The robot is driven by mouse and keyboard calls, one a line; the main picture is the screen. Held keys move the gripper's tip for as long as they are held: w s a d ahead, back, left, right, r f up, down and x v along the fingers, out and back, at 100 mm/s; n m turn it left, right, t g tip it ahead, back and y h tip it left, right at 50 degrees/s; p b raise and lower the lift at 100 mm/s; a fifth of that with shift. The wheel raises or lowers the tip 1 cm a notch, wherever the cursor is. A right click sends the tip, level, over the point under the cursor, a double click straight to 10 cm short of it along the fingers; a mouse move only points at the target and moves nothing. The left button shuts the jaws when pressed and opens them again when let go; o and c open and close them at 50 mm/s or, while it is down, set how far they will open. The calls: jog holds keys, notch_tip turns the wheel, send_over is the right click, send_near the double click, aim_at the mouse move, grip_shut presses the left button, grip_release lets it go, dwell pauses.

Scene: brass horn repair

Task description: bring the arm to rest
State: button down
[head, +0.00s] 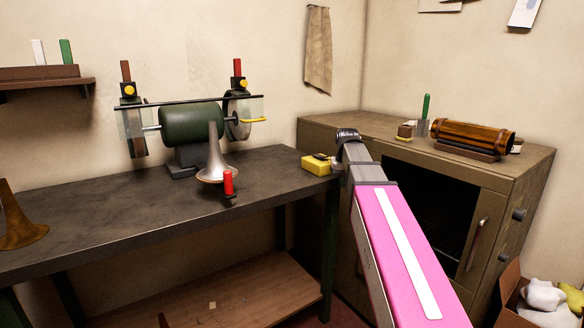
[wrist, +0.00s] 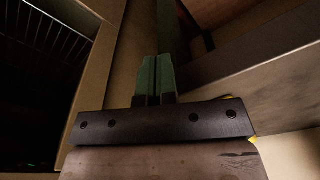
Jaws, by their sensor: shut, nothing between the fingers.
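My gripper shows in the wrist view (wrist: 158,62), with its two green fingers side by side and shut, holding nothing. In the head view my pink and grey arm reaches forward between the dark workbench (head: 90,220) and the brown cabinet (head: 520,190). The arm's far end is by the bench's right end, and the fingers are hidden there. In the wrist view the cabinet front (wrist: 95,75) is left of the fingers and the bench edge (wrist: 250,85) is to their right.
A green buffing machine (head: 190,125), a horn bell (head: 216,172) and a yellow block (head: 315,163) stand on the bench. The cabinet's compartment (head: 425,205) is open and dark. A brass-coloured cylinder (head: 470,137) lies on its top. A box of cloths (head: 510,290) is at lower right.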

jog(key=s+f, duration=0.6)
jog(key=f, duration=0.4)
jog(key=s+f, duration=0.7)
jog(key=f, duration=0.4)
jog(key=s+f+g, duration=0.1)
jog(key=s+f, duration=0.6)
jog(key=f, duration=0.3)
jog(key=shift+s+f+m, duration=0.25)
jog(key=shift+m, duration=0.05)
